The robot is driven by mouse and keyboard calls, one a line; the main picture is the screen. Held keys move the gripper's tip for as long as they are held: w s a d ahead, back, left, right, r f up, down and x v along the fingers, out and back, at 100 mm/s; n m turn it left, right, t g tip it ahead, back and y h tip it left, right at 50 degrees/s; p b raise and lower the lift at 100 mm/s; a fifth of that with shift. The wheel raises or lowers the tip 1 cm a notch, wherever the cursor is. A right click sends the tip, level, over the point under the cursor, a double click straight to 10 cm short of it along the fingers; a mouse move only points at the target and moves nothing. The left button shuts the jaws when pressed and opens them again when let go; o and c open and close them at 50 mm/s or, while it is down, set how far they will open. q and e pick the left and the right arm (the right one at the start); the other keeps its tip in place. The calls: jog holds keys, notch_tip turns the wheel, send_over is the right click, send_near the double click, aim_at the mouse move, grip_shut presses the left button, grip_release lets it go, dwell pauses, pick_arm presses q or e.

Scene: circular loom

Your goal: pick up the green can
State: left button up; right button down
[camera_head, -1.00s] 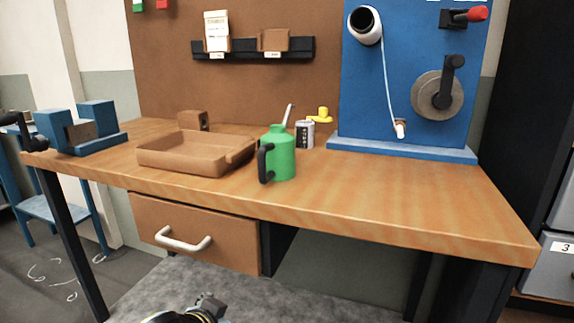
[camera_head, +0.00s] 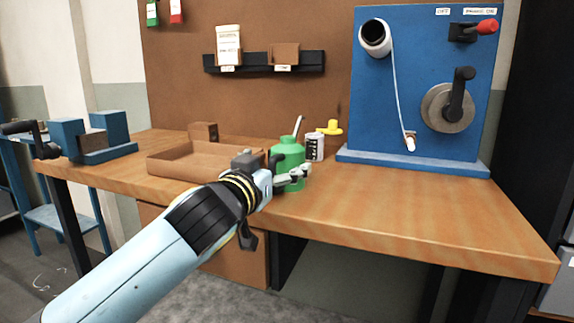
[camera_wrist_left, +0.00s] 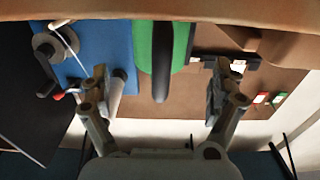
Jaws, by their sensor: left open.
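The green can (camera_head: 287,150) stands upright on the workbench, with a thin spout pointing up. My left gripper (camera_head: 293,178) is in front of the can and hides part of its lower body and handle. In the left wrist view, which looks upside down, the green can (camera_wrist_left: 145,45) is at the top middle, its black handle toward the camera. The fingers of my left gripper (camera_wrist_left: 167,80) are spread wide to either side of it, open and empty. I cannot tell whether the fingers touch the can. My right gripper is not in view.
A brown tray (camera_head: 163,165) lies left of the can. A small white-and-dark container (camera_head: 314,147) and a yellow object (camera_head: 330,127) stand close behind it on the right. A blue vise (camera_head: 80,138) is at the far left. The bench (camera_head: 420,205) is clear on the right.

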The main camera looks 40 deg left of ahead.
aim_at(281, 162)
pick_arm(q)
jog(key=x, duration=0.4)
jog(key=shift+w+f, duration=0.3)
jog(key=shift+w, duration=0.05)
jog(key=shift+c, duration=0.2)
jog(key=c, duration=1.6)
jog(key=shift+o, duration=0.2)
jog(key=shift+r, duration=0.1)
